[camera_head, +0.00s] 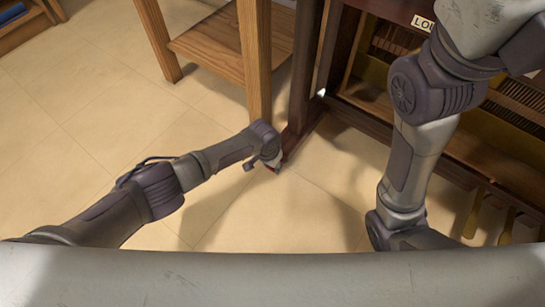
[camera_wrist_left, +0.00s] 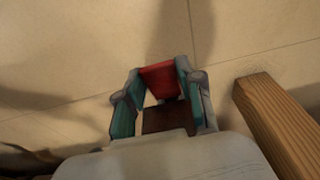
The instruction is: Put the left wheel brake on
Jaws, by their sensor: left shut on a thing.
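My left gripper (camera_head: 275,165) is low, close to the floor, at the near left corner of the dark wooden piano (camera_head: 303,135). In the left wrist view, the fingers with teal inner sides (camera_wrist_left: 162,95) are shut on a red piece, which looks like the left wheel brake (camera_wrist_left: 160,80). A dark brown part (camera_wrist_left: 167,117) shows between the fingers, nearer the camera. In the head view only a bit of red shows at the fingertips, and the wrist hides most of it. The wheel cannot be made out. My right arm shows, but its gripper does not.
A wooden stand (camera_head: 215,45) is close beside the left wrist; one leg (camera_wrist_left: 285,130) shows in the wrist view. The piano's open front has brass pedals (camera_head: 474,213) low on the right. The tiled floor (camera_head: 75,110) at left is clear.

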